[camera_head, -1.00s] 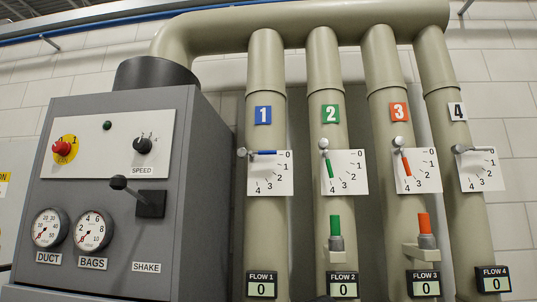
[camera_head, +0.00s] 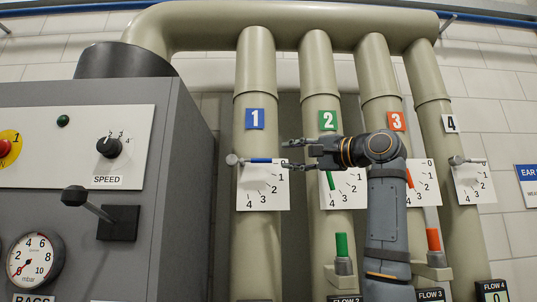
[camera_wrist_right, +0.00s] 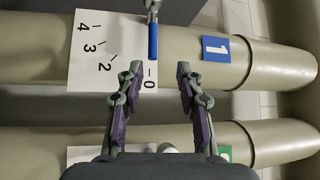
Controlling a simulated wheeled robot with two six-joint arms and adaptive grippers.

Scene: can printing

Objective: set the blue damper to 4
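The blue damper handle (camera_head: 262,160) is on the pipe marked 1 and lies level, its tip toward 0 on the white dial plate (camera_head: 262,192). It also shows in the right wrist view (camera_wrist_right: 153,38), with its tip near the 0. My right gripper (camera_head: 285,155) points left in the head view, its open fingers close to the handle's tip. In the right wrist view its two fingers (camera_wrist_right: 156,75) are apart with nothing between them, and the handle is just ahead of the gap. My left gripper is not in view.
Pipe 2 with a green handle (camera_head: 331,181) and pipe 3 with a red handle (camera_head: 409,178) stand to the right, partly behind my right arm. A grey control cabinet (camera_head: 185,150) with a black lever (camera_head: 85,203) stands to the left. The FLOW 1 display is out of view.

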